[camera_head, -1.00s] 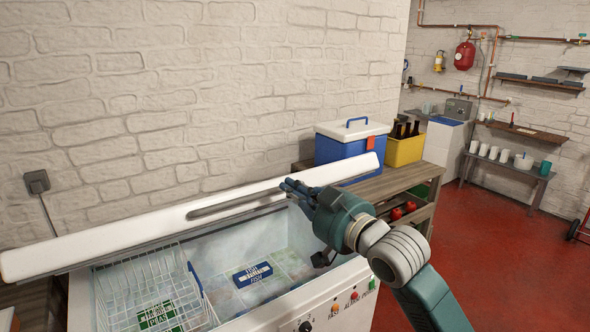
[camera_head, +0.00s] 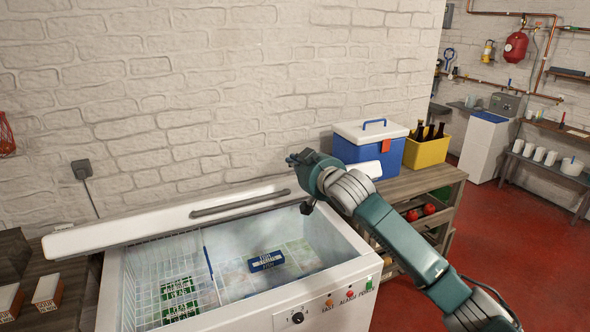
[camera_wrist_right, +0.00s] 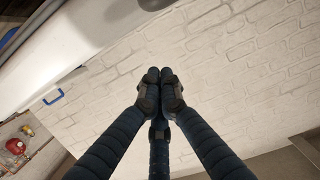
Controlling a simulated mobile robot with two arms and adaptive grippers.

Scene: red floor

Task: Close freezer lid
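The white freezer lid (camera_head: 150,229) stands open along the wall side of the freezer (camera_head: 235,318), its grey bar handle (camera_head: 240,203) facing me. The freezer interior is uncovered. My right gripper (camera_head: 293,159) is raised near the lid's right end, above its upper edge; the forearm crosses in front of the right end. In the wrist view the fingers of my right gripper (camera_wrist_right: 160,75) are drawn together at the tips with nothing between them. The pale slab at the upper left there looks like the lid (camera_wrist_right: 95,30), apart from the fingertips. My left gripper is not in view.
Inside the freezer are a wire basket (camera_head: 150,262) and a blue-labelled pack (camera_head: 266,261). A blue cooler (camera_head: 360,158) and a yellow bottle crate (camera_head: 427,152) stand on a wooden bench close to my right arm. The brick wall is close behind the lid. Red floor lies free at the right.

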